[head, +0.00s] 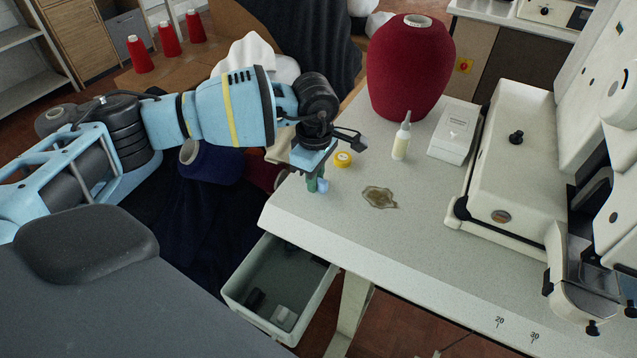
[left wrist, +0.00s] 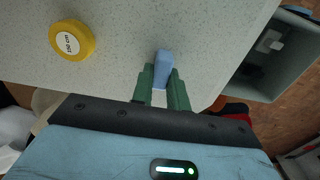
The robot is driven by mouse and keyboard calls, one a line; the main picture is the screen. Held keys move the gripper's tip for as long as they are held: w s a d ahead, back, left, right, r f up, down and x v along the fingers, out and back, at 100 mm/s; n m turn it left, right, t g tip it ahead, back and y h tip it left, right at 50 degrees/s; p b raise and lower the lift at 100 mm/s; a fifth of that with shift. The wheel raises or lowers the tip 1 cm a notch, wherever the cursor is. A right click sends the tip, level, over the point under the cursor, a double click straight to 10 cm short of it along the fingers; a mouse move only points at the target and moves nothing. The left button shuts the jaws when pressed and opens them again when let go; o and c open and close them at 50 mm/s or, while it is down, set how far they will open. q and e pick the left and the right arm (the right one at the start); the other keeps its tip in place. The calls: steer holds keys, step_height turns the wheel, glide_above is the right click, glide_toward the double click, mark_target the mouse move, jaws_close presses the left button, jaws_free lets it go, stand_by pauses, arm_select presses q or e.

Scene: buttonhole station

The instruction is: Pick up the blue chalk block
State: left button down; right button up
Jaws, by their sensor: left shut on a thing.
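The blue chalk block (left wrist: 163,62) is between the green fingers of my left gripper (left wrist: 162,82) in the left wrist view. The gripper is shut on it, and the block's far end sticks out past the fingertips. In the head view the left gripper (head: 317,184) points down at the table's left corner, with a bit of the blue chalk block (head: 323,186) showing beside the fingers. I cannot tell whether the block touches the tabletop. My right gripper is in neither view.
A yellow tape measure (head: 343,159) lies close to the gripper. A brown stain-like patch (head: 380,197), a small bottle (head: 402,136), a white box (head: 454,131) and a big red thread cone (head: 411,70) are on the table (head: 400,255). An open drawer (head: 234,301) hangs below the left edge.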

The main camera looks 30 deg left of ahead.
arm_select(q)
steer(key=shift+r, duration=0.1)
steer(key=shift+r, duration=0.45)
steer(key=shift+s+d+r, duration=0.15)
steer(key=shift+s+r, duration=0.05)
steer(key=shift+r, duration=0.45)
steer(key=shift+s+d+r, duration=0.15)
steer(key=shift+s+r, duration=0.05)
steer(key=shift+r, duration=0.4)
steer(key=s+d+r, duration=0.1)
steer(key=s+d, duration=0.8)
steer(key=s, duration=0.3)
steer(key=shift+r+b, duration=0.25)
steer(key=shift+b, duration=0.1)
steer(key=shift+a, duration=0.1)
steer(key=w+a+r+m, duration=0.1)
steer(key=m, duration=0.5)
steer(key=w+a+r+m, duration=0.1)
steer(key=m, duration=0.5)
steer(key=w+a+r+m, duration=0.1)
steer(key=m, duration=0.5)
steer(key=shift+r+m, duration=0.15)
steer(key=shift+m, duration=0.15)
steer(key=shift+w+d, duration=0.1)
steer(key=shift+d, duration=0.05)
